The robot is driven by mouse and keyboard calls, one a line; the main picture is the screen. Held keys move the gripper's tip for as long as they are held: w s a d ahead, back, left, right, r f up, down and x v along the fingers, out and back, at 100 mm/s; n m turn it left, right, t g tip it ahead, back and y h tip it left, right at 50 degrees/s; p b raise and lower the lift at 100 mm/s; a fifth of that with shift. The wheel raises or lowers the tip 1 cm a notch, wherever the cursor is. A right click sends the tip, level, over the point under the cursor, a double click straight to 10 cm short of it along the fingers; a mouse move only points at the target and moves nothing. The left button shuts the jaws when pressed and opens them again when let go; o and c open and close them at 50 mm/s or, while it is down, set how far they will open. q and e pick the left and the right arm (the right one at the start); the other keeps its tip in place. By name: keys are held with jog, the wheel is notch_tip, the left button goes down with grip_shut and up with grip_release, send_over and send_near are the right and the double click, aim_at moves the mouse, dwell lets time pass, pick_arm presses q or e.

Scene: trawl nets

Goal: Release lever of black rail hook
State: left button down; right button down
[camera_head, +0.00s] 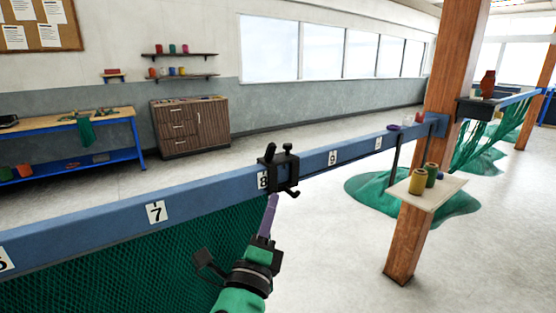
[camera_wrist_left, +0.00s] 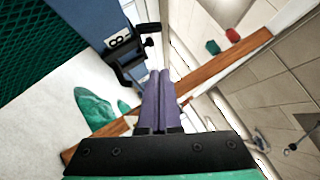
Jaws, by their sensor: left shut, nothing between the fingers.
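The black rail hook (camera_head: 280,168) is clamped over the blue rail (camera_head: 110,218) beside the number 8 plate. It has a knob on top and a short lever arm at its lower right. My left gripper (camera_head: 269,205) is shut and empty, with its purple fingers pointing up just below the hook. In the left wrist view, the purple fingers (camera_wrist_left: 158,90) are together, and the hook (camera_wrist_left: 128,62) is close to their tips on the left. I cannot tell whether the fingertips touch the lever. My right gripper is not in view.
Green netting (camera_head: 120,265) hangs below the rail on the left. A wooden post (camera_head: 410,240) with a small shelf (camera_head: 428,192) holding spools stands to the right. The floor right of my gripper is clear.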

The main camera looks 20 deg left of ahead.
pick_arm(q)
jog(key=p, duration=0.3)
send_near(276, 148)
jog(key=w+d, duration=0.3)
jog(key=w+a+r+p, duration=0.2)
jog(key=a, duration=0.1)
jog(key=shift+w, duration=0.4)
jog(key=shift+d, duration=0.1)
